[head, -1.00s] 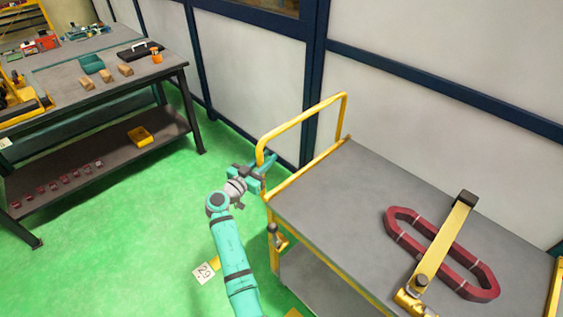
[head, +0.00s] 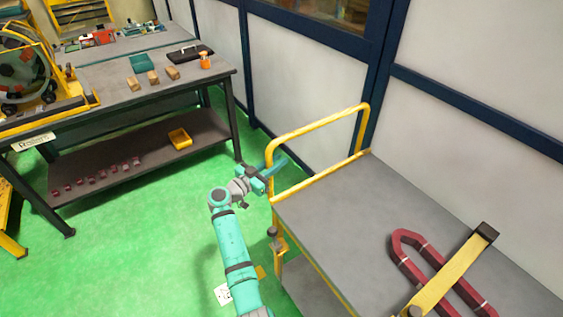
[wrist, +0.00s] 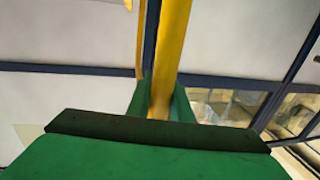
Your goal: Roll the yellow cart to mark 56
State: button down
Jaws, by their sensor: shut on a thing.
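The yellow cart has a grey top (head: 345,205) and a yellow push handle (head: 318,128) at its left end. My gripper (head: 268,172) is shut on the handle's near upright. In the wrist view, the yellow handle bar (wrist: 172,55) runs between the green fingers of my gripper (wrist: 160,100). A dark red coil (head: 408,262) lies on the cart top under a yellow bar clamp (head: 452,268). A white floor card (head: 223,294) lies beside my arm; its number is not readable now. I cannot make out a mark 56.
A dark workbench (head: 150,92) with wooden blocks, a teal tray (head: 141,63) and a lower shelf stands at the left. A white panelled wall (head: 300,75) runs close behind the cart. Green floor (head: 150,230) is open between bench and cart.

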jog(key=shift+w+a, duration=0.15)
jog(key=shift+w, duration=0.05)
jog(key=c, duration=1.6)
grip_release()
jog(key=v, duration=1.1)
